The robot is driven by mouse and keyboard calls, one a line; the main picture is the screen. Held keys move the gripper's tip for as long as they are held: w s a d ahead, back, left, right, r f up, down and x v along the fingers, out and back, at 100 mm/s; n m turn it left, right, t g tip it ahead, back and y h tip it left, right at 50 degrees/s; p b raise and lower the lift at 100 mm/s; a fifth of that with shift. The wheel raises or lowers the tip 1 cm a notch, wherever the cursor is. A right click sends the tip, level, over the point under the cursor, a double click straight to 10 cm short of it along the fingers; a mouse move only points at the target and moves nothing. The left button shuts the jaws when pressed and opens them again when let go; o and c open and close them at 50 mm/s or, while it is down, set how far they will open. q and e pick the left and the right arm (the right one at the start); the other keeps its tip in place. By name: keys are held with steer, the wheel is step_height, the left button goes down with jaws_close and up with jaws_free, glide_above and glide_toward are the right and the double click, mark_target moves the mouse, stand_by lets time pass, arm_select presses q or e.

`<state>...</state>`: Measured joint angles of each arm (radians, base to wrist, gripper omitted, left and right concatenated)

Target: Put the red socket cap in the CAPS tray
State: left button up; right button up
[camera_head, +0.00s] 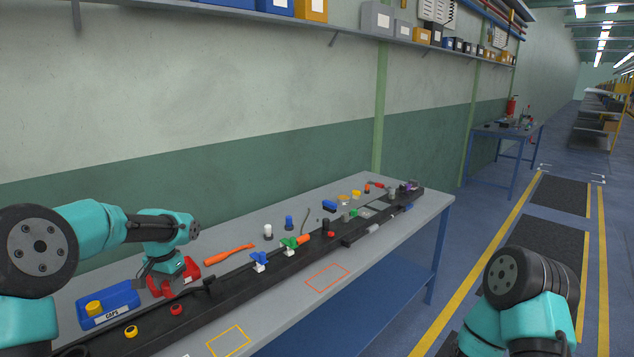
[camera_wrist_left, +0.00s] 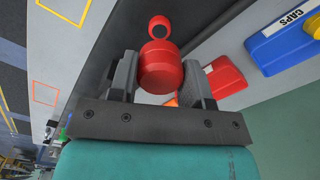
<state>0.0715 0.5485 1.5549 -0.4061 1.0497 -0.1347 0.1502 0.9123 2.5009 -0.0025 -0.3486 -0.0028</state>
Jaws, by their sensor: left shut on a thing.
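In the left wrist view, my left gripper (camera_wrist_left: 158,72) is shut on a red socket cap (camera_wrist_left: 160,68), which sits between its two dark fingers. In the head view, the left gripper (camera_head: 160,275) is over the bench beside the blue CAPS tray (camera_head: 122,307), to its right. The cap in its fingers is hard to tell apart there from red things behind it. The CAPS tray, labelled on its front, holds a yellow cap (camera_head: 94,308). Its corner also shows in the left wrist view (camera_wrist_left: 275,52). My right gripper is out of view.
A red tray (camera_head: 190,268) is next to the left gripper. An orange tool (camera_head: 230,254) and several small parts lie farther right along the bench.

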arm_select(q)
steer(key=shift+r, duration=0.3)
stand_by(0.4)
